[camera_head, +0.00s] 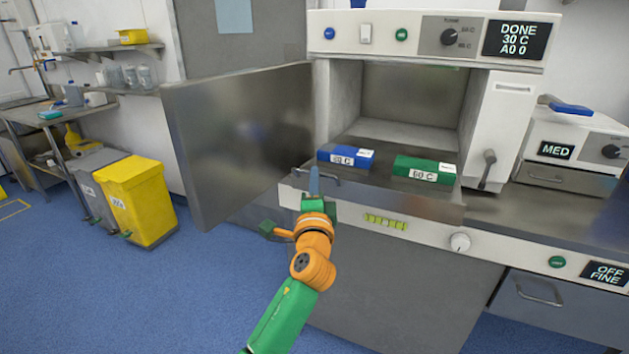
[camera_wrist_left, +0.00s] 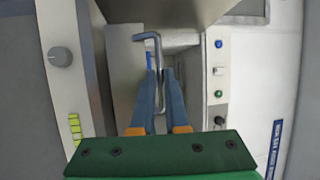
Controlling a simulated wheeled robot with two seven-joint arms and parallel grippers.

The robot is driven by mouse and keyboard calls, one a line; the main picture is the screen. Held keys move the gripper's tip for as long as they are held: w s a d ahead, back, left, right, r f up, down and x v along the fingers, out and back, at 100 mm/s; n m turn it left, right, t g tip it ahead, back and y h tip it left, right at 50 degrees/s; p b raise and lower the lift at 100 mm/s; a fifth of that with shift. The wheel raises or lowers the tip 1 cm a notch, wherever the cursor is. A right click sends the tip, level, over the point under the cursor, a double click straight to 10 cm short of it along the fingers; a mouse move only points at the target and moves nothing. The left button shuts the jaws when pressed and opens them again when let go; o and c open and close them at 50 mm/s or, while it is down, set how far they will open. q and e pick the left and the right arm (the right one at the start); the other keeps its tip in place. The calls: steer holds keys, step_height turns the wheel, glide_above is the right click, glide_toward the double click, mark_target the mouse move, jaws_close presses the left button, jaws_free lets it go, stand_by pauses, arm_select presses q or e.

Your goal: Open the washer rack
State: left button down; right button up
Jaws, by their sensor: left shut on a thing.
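The washer (camera_head: 330,75) stands open, its grey metal door (camera_head: 240,140) swung out to the left. The metal washer rack (camera_head: 420,199) lies low at the mouth of the chamber and bears a blue box (camera_head: 345,155) and a green box (camera_head: 424,170). A thin bar handle (camera_head: 336,183) is on the left part of the rack's front; the handle also shows in the left wrist view (camera_wrist_left: 140,37). My left gripper (camera_head: 314,175) is at this handle, its blue fingers (camera_wrist_left: 161,75) shut on it. My right gripper is not in view.
The open door stands close to the left of my left gripper. A yellow bin (camera_head: 135,200) stands on the floor at left. A white device (camera_head: 568,140) stands right of the washer.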

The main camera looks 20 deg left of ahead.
arm_select(q)
steer(key=shift+s, duration=0.2)
steer(key=c, duration=0.9)
jaws_free()
steer(key=v, duration=0.7)
steer(key=shift+b, duration=0.4)
steer(key=shift+f, duration=0.2)
